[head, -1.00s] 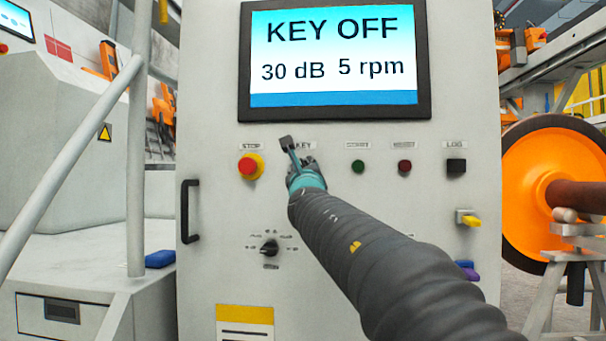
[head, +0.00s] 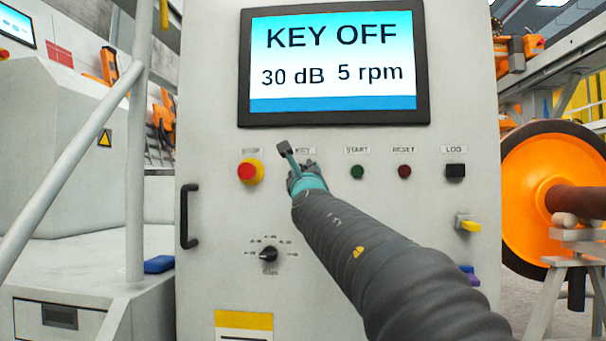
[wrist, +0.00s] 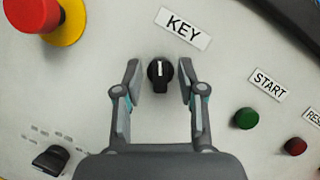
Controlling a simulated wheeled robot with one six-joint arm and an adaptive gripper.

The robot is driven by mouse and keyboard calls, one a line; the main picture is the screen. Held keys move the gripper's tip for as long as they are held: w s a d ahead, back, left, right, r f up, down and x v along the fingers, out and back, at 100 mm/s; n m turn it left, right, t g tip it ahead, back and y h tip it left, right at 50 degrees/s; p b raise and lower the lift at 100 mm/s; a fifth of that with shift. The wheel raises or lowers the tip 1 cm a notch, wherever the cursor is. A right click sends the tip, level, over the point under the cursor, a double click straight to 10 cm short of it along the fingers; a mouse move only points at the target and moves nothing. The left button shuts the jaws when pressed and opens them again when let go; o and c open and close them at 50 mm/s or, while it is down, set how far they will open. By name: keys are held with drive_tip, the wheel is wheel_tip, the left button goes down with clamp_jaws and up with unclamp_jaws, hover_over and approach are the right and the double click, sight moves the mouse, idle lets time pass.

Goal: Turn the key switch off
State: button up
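The key switch (wrist: 160,74) is a black knob with a white mark under the KEY label (wrist: 183,27) in the wrist view. Its white mark points nearly straight up in that view. My gripper (wrist: 160,80) is open, with one finger on each side of the knob and a gap on both sides. In the head view my gripper (head: 298,164) is in front of the panel and hides the key switch. The display (head: 334,62) reads "KEY OFF", "30 dB" and "5 rpm".
A red stop button (head: 249,172) on a yellow base is left of the key switch. The green start button (head: 357,171), the dark red reset button (head: 404,171) and the black LOG switch (head: 455,171) are to the right. A rotary gain knob (head: 268,254) is below left.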

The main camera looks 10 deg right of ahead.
drive_tip(key=shift+s, duration=0.1)
drive_tip(key=v, duration=1.2)
drive_tip(key=shift+f, duration=0.1)
